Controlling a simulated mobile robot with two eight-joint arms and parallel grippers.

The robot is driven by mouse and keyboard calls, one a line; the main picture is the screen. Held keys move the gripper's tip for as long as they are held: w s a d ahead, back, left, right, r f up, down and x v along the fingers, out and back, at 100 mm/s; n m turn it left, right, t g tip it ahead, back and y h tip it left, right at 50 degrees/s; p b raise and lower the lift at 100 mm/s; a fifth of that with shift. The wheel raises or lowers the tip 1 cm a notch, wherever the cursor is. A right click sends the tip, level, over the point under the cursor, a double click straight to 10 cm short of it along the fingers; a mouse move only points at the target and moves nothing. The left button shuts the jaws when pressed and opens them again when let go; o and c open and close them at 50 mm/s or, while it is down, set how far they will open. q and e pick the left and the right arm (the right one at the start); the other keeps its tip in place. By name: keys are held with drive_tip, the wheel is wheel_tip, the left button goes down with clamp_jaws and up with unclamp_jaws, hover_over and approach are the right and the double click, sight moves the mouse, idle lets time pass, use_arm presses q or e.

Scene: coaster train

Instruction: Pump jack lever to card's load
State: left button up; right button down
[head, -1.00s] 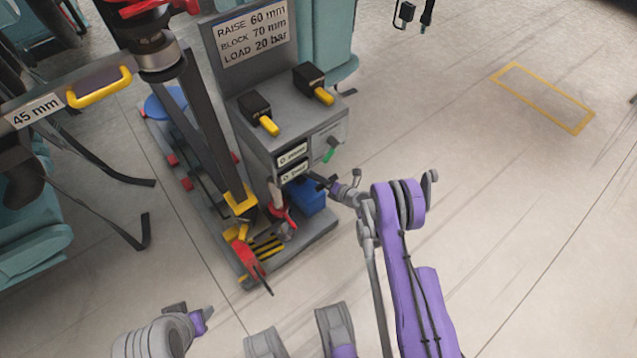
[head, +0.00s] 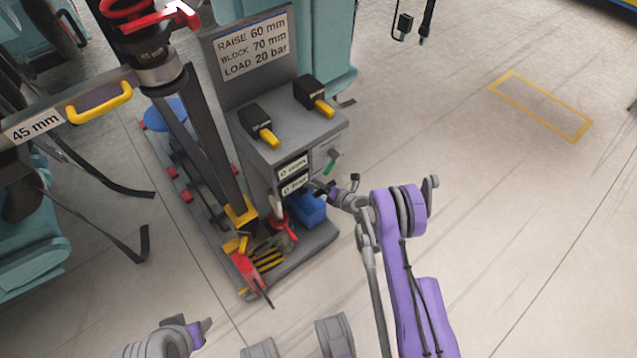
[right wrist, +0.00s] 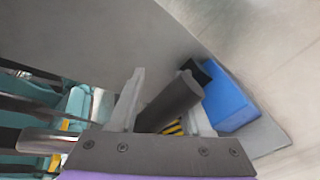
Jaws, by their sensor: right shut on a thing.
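The card (head: 252,47) on the grey cart's back panel reads RAISE 60 mm, BLOCK 70 mm, LOAD 20 bar. Two small readouts, the upper (head: 293,168) and the lower (head: 295,184), sit on the cart front; both seem to start with 0, the rest too small to read. My right gripper (head: 322,191) is at the cart front, just below and right of the readouts. In the right wrist view its fingers are closed around a dark cylindrical lever handle (right wrist: 172,103). The lever's lower end is hidden. My left arm's end (head: 196,331) is low in the head view, its jaws unclear.
A blue box (head: 311,208) sits on the cart base below my right gripper. A red and yellow part (head: 249,268) stands at the base's front. Two black boxes with yellow handles (head: 262,130) are on the cart top. The floor to the right is clear.

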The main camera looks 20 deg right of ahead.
drive_tip(key=shift+a+f, duration=0.1)
drive_tip(key=shift+a, duration=0.5)
drive_tip(key=shift+c, duration=2.3)
unclamp_jaws()
drive_tip(key=shift+s, duration=0.1)
drive_tip(key=shift+d, duration=0.1)
drive_tip(key=shift+s+d+r+p, duration=0.25)
drive_tip(key=shift+s+r+p, duration=0.1)
drive_tip(key=shift+r, duration=0.15)
drive_tip(key=shift+s+d+r+p, duration=0.25)
drive_tip(key=shift+s+d+r, duration=0.2)
drive_tip(key=shift+s+r, duration=0.35)
drive_tip(key=shift+s+d+r+p, duration=0.25)
drive_tip(key=shift+s+d+r, duration=0.15)
drive_tip(key=shift+s+r, duration=0.35)
drive_tip(key=s+d+r+p, duration=0.1)
drive_tip(key=s+r, duration=0.3)
drive_tip(key=shift+s+d+r, duration=0.15)
drive_tip(key=shift+d+r, duration=0.15)
drive_tip(key=shift+d, duration=0.1)
